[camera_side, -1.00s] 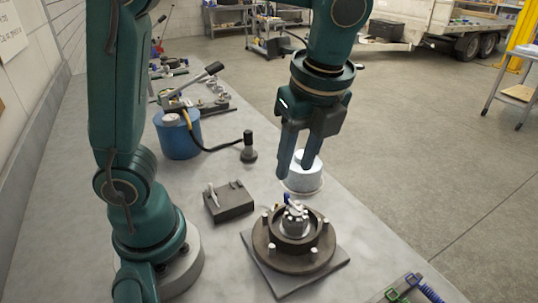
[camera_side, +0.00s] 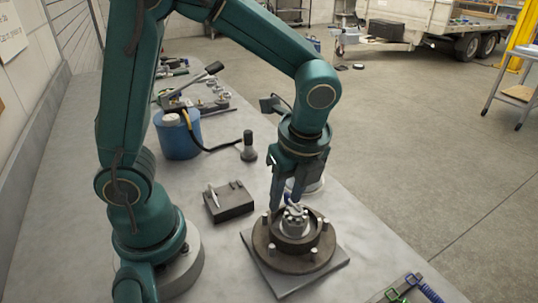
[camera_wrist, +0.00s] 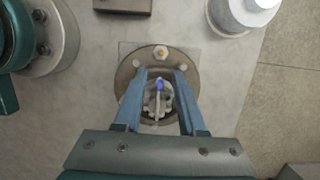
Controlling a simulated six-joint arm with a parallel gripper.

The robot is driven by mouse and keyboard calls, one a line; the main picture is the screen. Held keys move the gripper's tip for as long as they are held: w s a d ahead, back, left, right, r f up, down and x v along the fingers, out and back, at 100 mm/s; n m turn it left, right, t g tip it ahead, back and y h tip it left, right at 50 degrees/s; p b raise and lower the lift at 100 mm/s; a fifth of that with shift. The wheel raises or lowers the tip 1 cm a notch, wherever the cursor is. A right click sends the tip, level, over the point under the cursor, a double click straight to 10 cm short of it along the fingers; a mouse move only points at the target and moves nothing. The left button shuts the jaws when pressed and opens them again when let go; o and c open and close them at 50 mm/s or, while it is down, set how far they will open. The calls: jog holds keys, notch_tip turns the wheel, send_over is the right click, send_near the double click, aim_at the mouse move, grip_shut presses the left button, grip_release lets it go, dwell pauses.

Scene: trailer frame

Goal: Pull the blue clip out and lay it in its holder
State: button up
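The blue clip (camera_wrist: 158,84) shows as a small blue head at the middle of the round hub, with a pale shank running down from it in the wrist view. In the side view its blue top (camera_side: 287,198) is partly hidden by my fingers. The hub (camera_side: 294,243) is a dark flanged ring with pale studs on a square plate. My gripper (camera_wrist: 159,74) is open, with one finger on each side of the clip and a gap to it. A dark block (camera_side: 230,205) with a pale upright piece stands left of the hub; it may be the holder.
A white-topped cylinder (camera_wrist: 242,14) stands close behind the hub. A blue canister (camera_side: 178,138) with a hose and a dark knobbed post (camera_side: 248,148) are farther back. Green and blue coiled parts (camera_side: 410,290) lie at the bench's front right. Bench between block and hub is clear.

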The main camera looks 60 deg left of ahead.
grip_shut()
jog(key=shift+a, duration=0.1)
jog(key=shift+a+r, duration=0.2)
jog(key=shift+a, duration=0.3)
jog(key=shift+a, duration=0.35)
dwell(0.3)
jog(key=shift+a+r, duration=0.1)
jog(key=shift+a, duration=0.25)
jog(key=shift+a, duration=1.1)
dwell(0.6)
